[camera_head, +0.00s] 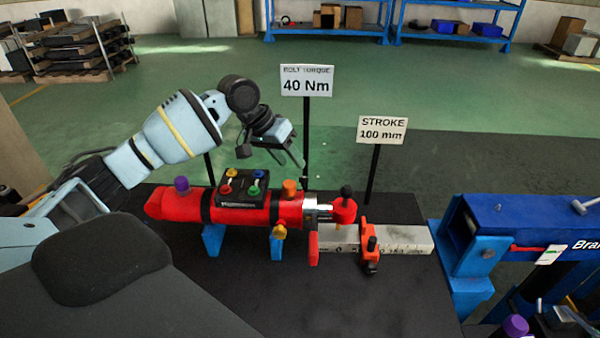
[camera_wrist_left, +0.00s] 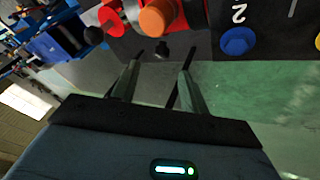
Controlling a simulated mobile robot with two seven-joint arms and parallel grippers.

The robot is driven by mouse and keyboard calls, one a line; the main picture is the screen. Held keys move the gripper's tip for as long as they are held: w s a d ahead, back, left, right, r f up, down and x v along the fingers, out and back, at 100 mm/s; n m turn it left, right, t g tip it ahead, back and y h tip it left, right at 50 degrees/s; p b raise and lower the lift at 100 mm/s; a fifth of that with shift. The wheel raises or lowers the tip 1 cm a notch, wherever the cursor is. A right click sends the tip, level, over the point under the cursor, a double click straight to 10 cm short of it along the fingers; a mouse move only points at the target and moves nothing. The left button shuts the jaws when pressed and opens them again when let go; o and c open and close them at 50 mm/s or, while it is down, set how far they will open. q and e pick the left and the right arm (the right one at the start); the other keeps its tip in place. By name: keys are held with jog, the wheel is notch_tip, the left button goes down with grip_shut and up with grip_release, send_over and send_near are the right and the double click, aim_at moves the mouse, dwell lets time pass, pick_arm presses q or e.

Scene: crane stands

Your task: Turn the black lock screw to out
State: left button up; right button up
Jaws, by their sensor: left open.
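A red hydraulic cylinder (camera_head: 235,211) lies on a black bench. A purple cap, an orange cap (camera_head: 289,187) and a valve block with coloured knobs (camera_head: 243,186) sit on it. My left gripper (camera_head: 287,160) is open and empty behind the cylinder. My right gripper is not in view.
Two signs, "40 Nm" (camera_head: 306,82) and "STROKE 100 mm" (camera_head: 382,130), stand on posts near my left gripper. A blue crane beam (camera_head: 530,225) is at right.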

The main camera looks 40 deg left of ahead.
aim_at(302, 177)
pick_arm(q)
jog(key=x, duration=0.6)
jog(key=shift+f, duration=0.25)
jog(key=shift+w, duration=0.1)
